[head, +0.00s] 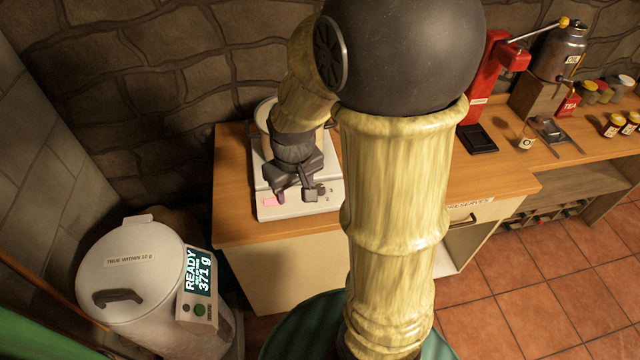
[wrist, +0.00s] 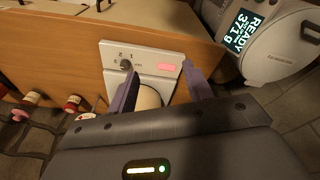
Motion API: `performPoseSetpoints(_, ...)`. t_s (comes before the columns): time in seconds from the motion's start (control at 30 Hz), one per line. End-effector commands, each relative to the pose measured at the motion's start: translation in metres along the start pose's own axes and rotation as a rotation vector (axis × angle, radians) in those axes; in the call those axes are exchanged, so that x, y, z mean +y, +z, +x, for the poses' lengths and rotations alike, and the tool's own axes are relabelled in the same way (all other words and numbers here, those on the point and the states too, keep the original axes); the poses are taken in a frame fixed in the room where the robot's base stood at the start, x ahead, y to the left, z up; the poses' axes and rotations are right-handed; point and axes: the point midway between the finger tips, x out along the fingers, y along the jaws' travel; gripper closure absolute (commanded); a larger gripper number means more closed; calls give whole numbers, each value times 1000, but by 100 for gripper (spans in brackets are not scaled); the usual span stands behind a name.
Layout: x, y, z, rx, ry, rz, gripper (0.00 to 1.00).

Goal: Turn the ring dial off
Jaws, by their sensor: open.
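The dial (wrist: 126,64) is a small dark knob on the white front panel of a hotplate (wrist: 148,50), with small number marks around it. Its pointer setting is too small to read. A pink light (wrist: 165,67) shows on the same panel. The hotplate (head: 265,212) also shows in the head view, on the wooden counter, with its pink light at the front left; my arm and gripper hide much of it. My gripper (wrist: 160,72) is open, its two purple fingers over the panel, one close beside the dial and the other past the pink light. I cannot tell whether it touches anything.
A pale round thing (wrist: 149,98) shows between my fingers. A white lidded canister (head: 130,265) with a lit display stands at the left. A red press (head: 487,75), a dark tray (head: 477,139) and several jars stand along the counter (head: 235,225) to the right.

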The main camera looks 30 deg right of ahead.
Motion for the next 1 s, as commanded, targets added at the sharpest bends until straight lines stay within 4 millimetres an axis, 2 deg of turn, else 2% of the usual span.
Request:
performPoseSetpoints(0.03,14,-17,7,-19,0,-30,49)
performPoseSetpoints(0.2,62,-64,27,-87,-15,-176,49)
performPoseSetpoints(0.4,121,-100,50,-141,-55,-311,49)
performPoseSetpoints(0.5,139,-107,57,-153,-70,-348,49)
performPoseSetpoints(0.6,147,-110,58,-156,-75,-365,49)
performPoseSetpoints(1.0,146,-109,61,-158,-75,-367,49)
